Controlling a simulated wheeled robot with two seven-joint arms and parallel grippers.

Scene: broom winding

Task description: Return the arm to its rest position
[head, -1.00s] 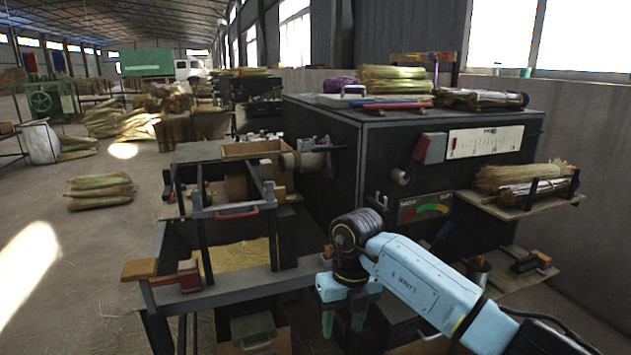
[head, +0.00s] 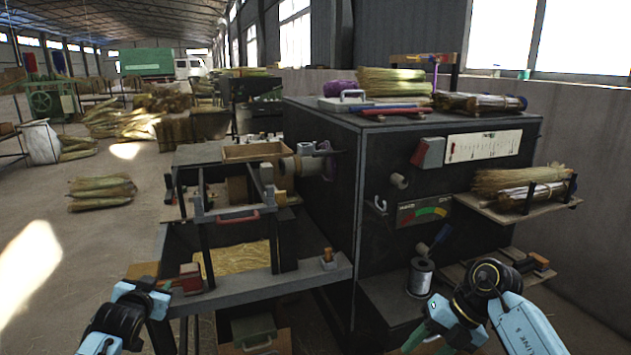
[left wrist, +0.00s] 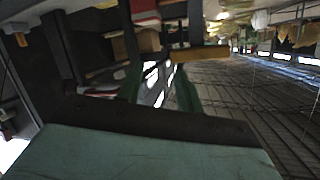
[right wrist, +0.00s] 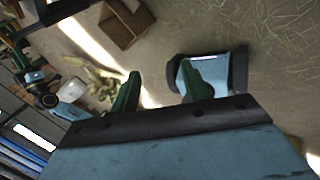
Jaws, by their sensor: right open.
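My left gripper (head: 146,292) is at the lower left of the head view, in front of the left end of the black bench (head: 225,295). Its two green fingers stand apart with nothing between them in the left wrist view (left wrist: 158,88). My right gripper (head: 430,338) is low at the lower right of the head view, in front of the black machine (head: 330,160) and below the spool (head: 420,278). Its green fingers are apart and empty in the right wrist view (right wrist: 160,88), over the floor.
A red block (head: 190,275) and a wooden piece (head: 142,270) lie at the bench's left end, close to my left gripper. A small orange-topped block (head: 327,257) stands on the bench's right edge. A shelf (head: 525,212) with straw bundles juts out above my right arm.

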